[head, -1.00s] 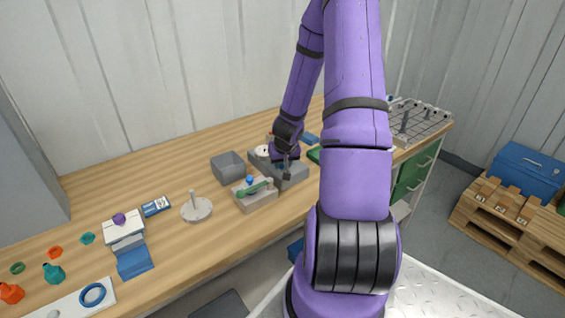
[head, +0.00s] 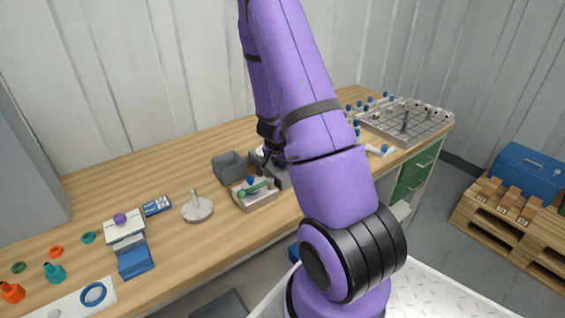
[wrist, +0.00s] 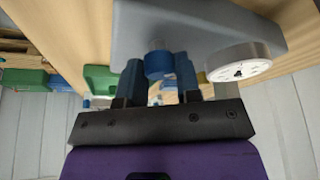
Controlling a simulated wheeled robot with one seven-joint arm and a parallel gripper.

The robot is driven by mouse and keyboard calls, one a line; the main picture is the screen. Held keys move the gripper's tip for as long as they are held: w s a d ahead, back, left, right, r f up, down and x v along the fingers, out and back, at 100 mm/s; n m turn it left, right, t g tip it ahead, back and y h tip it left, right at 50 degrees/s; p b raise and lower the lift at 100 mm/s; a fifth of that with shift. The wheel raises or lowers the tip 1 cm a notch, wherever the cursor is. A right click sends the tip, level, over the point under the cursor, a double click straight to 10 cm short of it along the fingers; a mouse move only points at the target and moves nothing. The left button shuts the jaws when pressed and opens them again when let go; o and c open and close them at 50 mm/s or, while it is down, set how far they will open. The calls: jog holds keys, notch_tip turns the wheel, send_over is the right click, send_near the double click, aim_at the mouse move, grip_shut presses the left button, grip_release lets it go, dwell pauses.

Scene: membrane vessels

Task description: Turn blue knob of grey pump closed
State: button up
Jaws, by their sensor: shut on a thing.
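The grey pump (wrist: 205,30) fills the top of the wrist view as a grey block with a white round dial (wrist: 238,65) on its face. In the head view the pump (head: 284,178) is mostly hidden behind my arm. The blue knob (wrist: 158,64) sticks out of the pump in the wrist view. My gripper (wrist: 159,76) has its two blue fingers on either side of the knob and is shut on it. In the head view my gripper (head: 267,160) is small and partly hidden at the pump.
A round grey stand (head: 197,209) is further left. A grid rack (head: 405,122) stands at the right end.

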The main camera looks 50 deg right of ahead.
jog(key=shift+w+m+g, duration=0.15)
jog(key=shift+m+g, duration=0.75)
jog(key=shift+m, duration=1.4)
jog(key=shift+m+g, duration=0.7)
jog(key=shift+m, duration=1.1)
jog(key=shift+a, duration=0.1)
jog(key=o, duration=0.9)
jog(key=v, duration=1)
jog(key=shift+w+r, duration=0.15)
jog(key=shift+r, duration=0.2)
